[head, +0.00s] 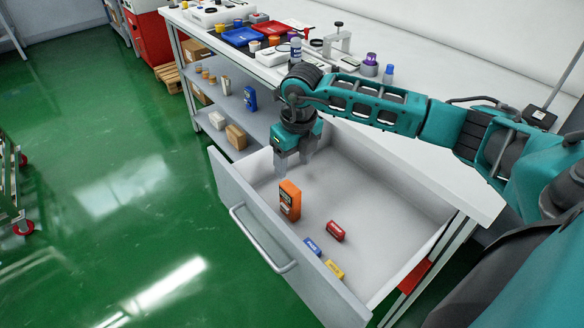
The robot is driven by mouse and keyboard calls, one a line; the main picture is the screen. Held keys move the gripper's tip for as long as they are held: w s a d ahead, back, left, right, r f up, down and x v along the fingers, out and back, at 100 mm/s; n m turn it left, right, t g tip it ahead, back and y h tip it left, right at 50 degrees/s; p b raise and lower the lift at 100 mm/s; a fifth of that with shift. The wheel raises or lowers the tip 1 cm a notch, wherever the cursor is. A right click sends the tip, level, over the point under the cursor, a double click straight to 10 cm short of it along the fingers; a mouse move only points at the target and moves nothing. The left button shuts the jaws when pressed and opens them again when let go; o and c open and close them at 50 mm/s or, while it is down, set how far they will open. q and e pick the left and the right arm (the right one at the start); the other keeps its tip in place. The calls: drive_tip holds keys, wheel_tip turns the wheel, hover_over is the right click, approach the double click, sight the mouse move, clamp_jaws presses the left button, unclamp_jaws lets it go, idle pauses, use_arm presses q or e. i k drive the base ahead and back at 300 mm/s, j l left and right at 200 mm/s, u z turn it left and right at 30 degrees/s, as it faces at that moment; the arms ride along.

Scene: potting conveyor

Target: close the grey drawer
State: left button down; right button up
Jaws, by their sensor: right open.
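The grey drawer (285,242) is pulled out from under the white bench, with its front panel and a long bar handle (262,240) facing the lower left. Inside lie an orange device (290,200), a red block (336,231), a blue block (312,247) and a yellow block (334,268). My right gripper (293,160) points down over the far end of the drawer, its fingers apart and nothing seen between them. Whether the fingertips touch the drawer cannot be told. My left gripper is not in view.
The white bench top (430,165) carries a blue tray (243,36), a red tray (272,28) and small containers at the back. Shelves with boxes (236,136) stand left of the drawer. The green floor (120,220) before the drawer is clear.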

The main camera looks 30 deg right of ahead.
sight(389, 221)
drive_tip(key=k, duration=1.5)
